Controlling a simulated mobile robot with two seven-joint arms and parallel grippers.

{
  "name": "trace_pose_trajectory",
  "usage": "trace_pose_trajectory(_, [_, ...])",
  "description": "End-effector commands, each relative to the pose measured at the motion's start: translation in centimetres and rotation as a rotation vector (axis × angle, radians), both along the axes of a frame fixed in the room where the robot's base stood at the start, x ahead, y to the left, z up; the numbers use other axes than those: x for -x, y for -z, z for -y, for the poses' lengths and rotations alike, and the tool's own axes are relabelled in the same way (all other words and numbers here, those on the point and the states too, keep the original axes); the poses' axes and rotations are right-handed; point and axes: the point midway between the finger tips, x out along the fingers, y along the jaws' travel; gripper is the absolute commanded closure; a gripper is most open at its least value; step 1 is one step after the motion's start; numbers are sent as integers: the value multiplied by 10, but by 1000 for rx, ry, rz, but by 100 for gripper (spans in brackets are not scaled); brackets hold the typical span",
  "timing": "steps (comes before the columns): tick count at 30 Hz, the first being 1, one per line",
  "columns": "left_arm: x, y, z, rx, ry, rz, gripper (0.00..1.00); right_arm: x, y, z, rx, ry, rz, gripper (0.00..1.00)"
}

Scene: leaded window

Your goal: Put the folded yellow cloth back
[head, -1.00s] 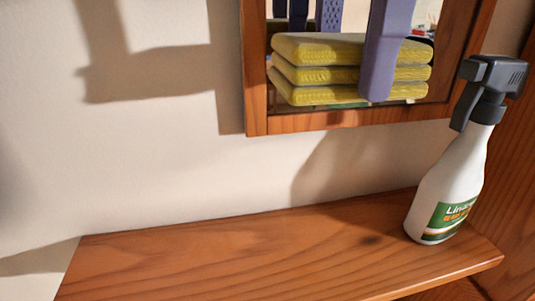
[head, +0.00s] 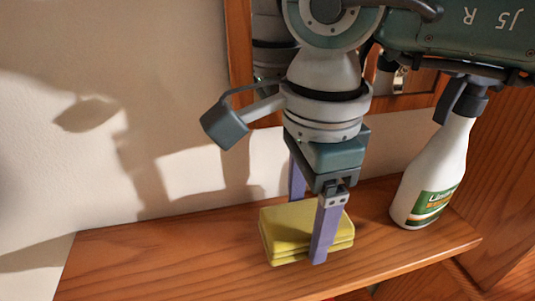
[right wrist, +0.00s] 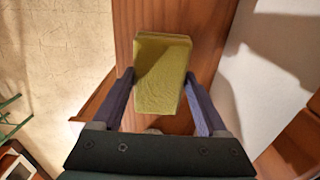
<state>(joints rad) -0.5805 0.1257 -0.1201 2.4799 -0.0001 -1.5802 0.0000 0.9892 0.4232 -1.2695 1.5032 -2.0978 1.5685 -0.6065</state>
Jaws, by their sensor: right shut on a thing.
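The folded yellow cloth (head: 290,228) is a flat, layered stack low over the wooden shelf (head: 150,255), left of the spray bottle. I cannot tell if its underside touches the wood. My right gripper (head: 308,228) points down with a purple finger on each side of the cloth and is shut on it. In the right wrist view the cloth (right wrist: 160,75) sits between the two fingers, above the wooden board (right wrist: 137,25). The far finger is partly hidden by the cloth in the head view. My left gripper is not in view.
A white spray bottle (head: 432,180) with a dark trigger head stands on the shelf at right, close to my right arm. A wood-framed mirror or pane (head: 240,60) hangs behind my arm. The shelf's left part is bare. A wooden panel (head: 510,170) closes the right side.

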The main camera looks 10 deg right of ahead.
Motion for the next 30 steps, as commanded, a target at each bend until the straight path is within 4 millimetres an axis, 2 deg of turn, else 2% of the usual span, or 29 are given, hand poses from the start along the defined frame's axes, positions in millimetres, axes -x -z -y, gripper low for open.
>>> trace_pose_trajectory(3, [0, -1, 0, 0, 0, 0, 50, 1, 13, 0, 0, 0, -1, 100])
trace_pose_trajectory(11, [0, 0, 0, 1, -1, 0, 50, 0, 15, 0, 1, -1, 1, 100])
trace_pose_trajectory(12, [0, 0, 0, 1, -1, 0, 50, 0, 15, 0, 1, -1, 1, 22])
trace_pose_trajectory(18, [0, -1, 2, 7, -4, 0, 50, 0, 15, 0, 1, 0, 1, 0])
trace_pose_trajectory(26, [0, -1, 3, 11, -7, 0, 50, 0, 13, 0, 0, 0, 2, 0])
trace_pose_trajectory(30, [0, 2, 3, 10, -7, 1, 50, -1, -2, 0, -1, -2, 6, 0])
